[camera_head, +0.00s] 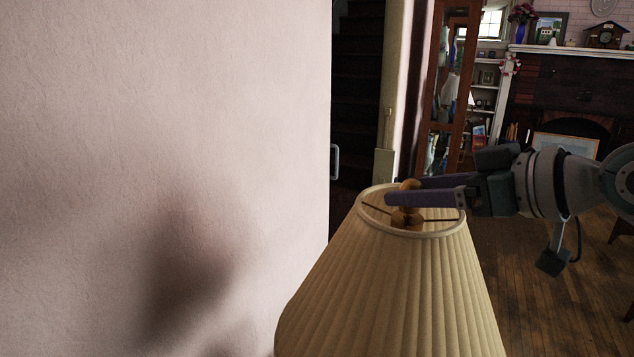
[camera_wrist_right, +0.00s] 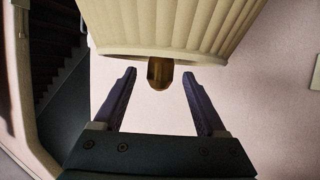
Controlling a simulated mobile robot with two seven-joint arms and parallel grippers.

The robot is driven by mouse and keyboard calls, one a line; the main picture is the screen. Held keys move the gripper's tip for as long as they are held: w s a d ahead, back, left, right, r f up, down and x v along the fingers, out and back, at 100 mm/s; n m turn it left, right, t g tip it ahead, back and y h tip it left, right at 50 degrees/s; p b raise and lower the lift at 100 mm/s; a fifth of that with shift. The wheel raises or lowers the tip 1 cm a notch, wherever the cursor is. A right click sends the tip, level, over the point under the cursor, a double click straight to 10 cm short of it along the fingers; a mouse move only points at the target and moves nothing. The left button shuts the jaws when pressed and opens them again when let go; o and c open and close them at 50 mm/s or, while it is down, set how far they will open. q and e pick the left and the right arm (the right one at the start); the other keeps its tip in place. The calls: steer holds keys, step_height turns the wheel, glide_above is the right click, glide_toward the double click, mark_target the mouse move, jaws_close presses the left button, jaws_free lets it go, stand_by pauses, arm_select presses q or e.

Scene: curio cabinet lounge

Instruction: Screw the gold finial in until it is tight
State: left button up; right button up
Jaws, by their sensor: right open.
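The gold finial (camera_head: 408,185) stands at the top centre of the pleated cream lampshade (camera_head: 400,290) in the head view. In the right wrist view the finial (camera_wrist_right: 160,73) shows beyond the shade's rim, between and a little past the two fingertips. My right gripper (camera_head: 395,192) comes in from the right over the shade's top ring. It is open, with one finger on each side of the finial and a gap to it on both sides in the wrist view (camera_wrist_right: 160,85). How far the finial is screwed in cannot be told. My left gripper is not in view.
A pale wall (camera_head: 165,150) fills the left, close to the shade. A dark stairway (camera_head: 357,90) lies behind. A glass-doored cabinet (camera_head: 450,85) and a fireplace (camera_head: 570,85) stand farther back at right. Wooden floor (camera_head: 535,285) is open at the lower right.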

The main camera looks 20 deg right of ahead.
steer(key=shift+s, duration=0.1)
steer(key=v, duration=0.9)
steer(key=shift+s+r, duration=0.2)
steer(key=shift+s, duration=0.1)
steer(key=shift+d, duration=0.15)
